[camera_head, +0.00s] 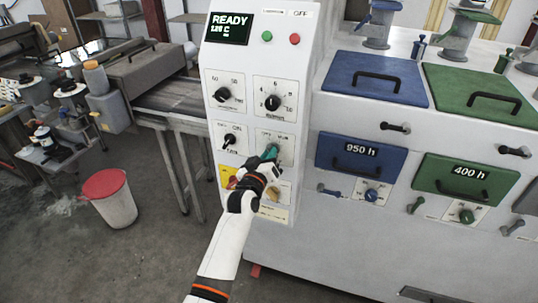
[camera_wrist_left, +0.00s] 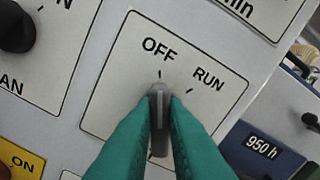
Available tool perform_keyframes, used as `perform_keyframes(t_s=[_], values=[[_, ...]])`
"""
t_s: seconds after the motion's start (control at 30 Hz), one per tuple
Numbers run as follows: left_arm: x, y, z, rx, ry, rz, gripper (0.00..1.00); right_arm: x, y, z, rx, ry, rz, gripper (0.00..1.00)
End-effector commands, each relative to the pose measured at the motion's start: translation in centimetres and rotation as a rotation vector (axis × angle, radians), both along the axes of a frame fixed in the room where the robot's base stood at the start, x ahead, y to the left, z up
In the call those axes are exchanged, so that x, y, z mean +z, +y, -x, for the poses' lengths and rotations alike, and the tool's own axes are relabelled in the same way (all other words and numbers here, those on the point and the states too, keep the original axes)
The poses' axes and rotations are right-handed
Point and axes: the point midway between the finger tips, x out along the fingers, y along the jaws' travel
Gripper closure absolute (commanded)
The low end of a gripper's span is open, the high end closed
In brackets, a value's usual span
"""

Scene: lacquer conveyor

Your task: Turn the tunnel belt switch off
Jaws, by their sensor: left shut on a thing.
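The switch (camera_wrist_left: 158,118) is a grey knob on a white plate (camera_wrist_left: 118,68) marked OFF and RUN in the left wrist view. Its upper end points at the OFF mark. My left gripper (camera_wrist_left: 160,110) has its two green fingers closed on both sides of the knob. In the head view my left gripper (camera_head: 268,155) reaches the lower right plate of the control panel, and its fingers hide most of the knob. The lettering on that plate is too small to read well there. My right gripper is not in view.
The panel (camera_head: 247,58) has a READY display (camera_head: 230,28), a green button (camera_head: 267,37), a red button (camera_head: 295,39) and other dials nearby. A yellow plate (camera_wrist_left: 22,160) marked ON lies lower left. Blue (camera_head: 374,78) and green (camera_head: 478,95) lids stand right. A red-lidded bin (camera_head: 110,200) stands on the floor.

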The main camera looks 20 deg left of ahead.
Motion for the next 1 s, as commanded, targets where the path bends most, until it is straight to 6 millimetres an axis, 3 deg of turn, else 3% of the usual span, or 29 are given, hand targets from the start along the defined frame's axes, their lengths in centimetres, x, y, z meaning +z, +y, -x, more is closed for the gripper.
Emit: perform_keyframes(t_s=[0.53, 0.57, 0.7, 1.0], values=[[-0.08, 0.0, 0.01, 0.0, 0.003, 0.032, 1.0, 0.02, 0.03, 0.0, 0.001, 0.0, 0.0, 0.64], [-0.08, 0.0, 0.01, 0.0, 0.002, 0.032, 0.86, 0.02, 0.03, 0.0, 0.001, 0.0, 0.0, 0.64], [-0.07, 0.0, 0.0, 0.0, 0.002, 0.031, 0.66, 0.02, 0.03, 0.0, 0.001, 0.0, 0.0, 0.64], [-0.09, 0.0, 0.16, 0.0, 0.002, 0.029, 0.66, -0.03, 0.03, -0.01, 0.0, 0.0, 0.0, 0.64]])
